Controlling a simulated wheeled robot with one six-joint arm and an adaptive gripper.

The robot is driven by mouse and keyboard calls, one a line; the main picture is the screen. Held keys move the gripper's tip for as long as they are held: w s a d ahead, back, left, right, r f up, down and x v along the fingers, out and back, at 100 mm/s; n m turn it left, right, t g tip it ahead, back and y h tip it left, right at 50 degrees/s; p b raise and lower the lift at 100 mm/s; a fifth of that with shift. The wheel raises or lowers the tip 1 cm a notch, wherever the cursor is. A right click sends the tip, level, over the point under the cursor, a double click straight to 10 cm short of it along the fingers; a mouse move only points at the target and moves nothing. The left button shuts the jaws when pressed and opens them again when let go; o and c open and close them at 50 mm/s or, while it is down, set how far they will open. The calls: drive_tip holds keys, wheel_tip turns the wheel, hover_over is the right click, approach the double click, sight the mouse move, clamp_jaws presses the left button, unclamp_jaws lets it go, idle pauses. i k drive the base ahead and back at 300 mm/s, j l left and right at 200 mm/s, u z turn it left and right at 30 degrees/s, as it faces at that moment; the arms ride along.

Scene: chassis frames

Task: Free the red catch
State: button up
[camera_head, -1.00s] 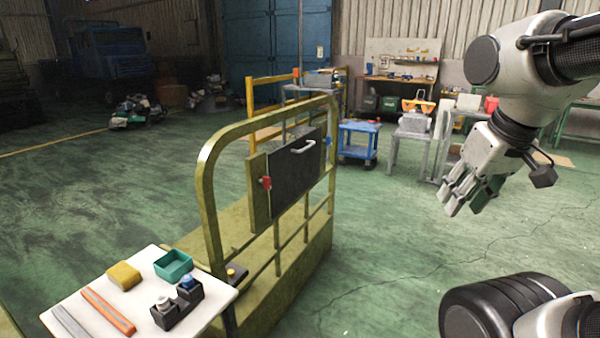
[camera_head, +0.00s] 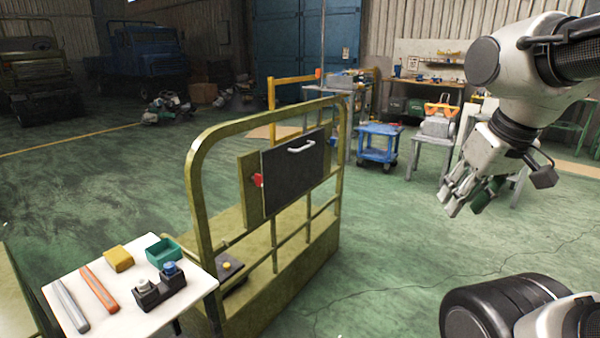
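The red catch (camera_head: 257,180) is a small red piece on the left edge of a dark panel (camera_head: 286,184) with a white handle (camera_head: 301,147). The panel is mounted on a yellow-green tubular frame (camera_head: 193,185). A blue piece (camera_head: 333,141) shows at the panel's right side. My gripper (camera_head: 462,205) hangs at the right of the picture, well away from the catch, over the floor. It holds nothing I can make out, and I cannot tell how far its fingers are apart.
A white table (camera_head: 75,298) at lower left bears a yellow block (camera_head: 118,259), a green tray (camera_head: 163,252), a dark holder (camera_head: 160,288) and two bars. A blue cart (camera_head: 377,147) and a grey stand (camera_head: 432,146) stand behind.

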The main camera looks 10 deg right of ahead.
sight(258, 178)
drive_tip(key=i, duration=0.95)
